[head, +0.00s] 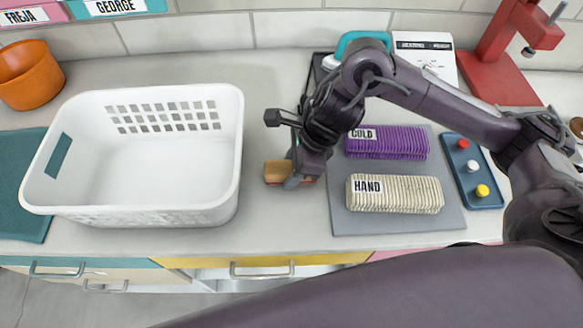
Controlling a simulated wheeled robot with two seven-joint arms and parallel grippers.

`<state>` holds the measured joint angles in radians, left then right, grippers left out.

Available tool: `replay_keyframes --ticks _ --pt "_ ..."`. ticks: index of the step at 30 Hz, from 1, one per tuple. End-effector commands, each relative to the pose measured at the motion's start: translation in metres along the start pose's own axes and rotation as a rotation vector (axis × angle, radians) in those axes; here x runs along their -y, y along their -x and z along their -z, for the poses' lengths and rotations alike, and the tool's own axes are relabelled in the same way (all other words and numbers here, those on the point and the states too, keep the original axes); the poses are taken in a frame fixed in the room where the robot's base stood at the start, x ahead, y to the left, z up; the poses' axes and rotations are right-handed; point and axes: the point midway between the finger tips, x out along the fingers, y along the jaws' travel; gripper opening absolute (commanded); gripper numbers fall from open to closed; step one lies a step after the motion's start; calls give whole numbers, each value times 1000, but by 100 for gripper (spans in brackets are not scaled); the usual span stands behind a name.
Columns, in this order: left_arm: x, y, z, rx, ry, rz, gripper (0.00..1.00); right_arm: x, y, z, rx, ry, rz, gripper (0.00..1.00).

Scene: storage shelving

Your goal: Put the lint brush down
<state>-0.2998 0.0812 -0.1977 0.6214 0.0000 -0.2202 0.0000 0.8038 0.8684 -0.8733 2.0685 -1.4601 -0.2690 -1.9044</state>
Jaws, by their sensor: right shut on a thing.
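The lint brush (277,171) shows as a small tan wooden block with a bit of red at its right side, low over the pale counter (285,225). My right gripper (293,178) reaches down from the right and is shut on it. The fingers hide much of the brush. I cannot tell whether its underside touches the counter. My left gripper is not in view.
A white basket (140,215) stands left of the brush. A grey mat (400,226) with a purple "COLD" bundle (388,145) and a cream "HAND" bundle (400,195) lies right. A blue button tray (468,150) is beyond. Counter in front of the brush is clear.

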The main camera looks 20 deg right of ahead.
Motion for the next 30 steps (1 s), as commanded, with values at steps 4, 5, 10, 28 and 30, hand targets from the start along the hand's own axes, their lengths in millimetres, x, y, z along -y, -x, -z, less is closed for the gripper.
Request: replay_keyframes --ticks 4,5,10,28,30 --pt "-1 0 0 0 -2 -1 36 0 -2 0 1 0 2 23" --pt "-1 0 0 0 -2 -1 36 0 -2 0 1 1 2 23" --pt "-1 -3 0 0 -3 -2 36 0 -4 1 1 0 1 23" --pt "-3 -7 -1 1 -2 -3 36 -4 -10 5 -7 2 -13 63" --pt "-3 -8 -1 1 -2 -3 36 -5 -10 5 -7 3 -14 63"
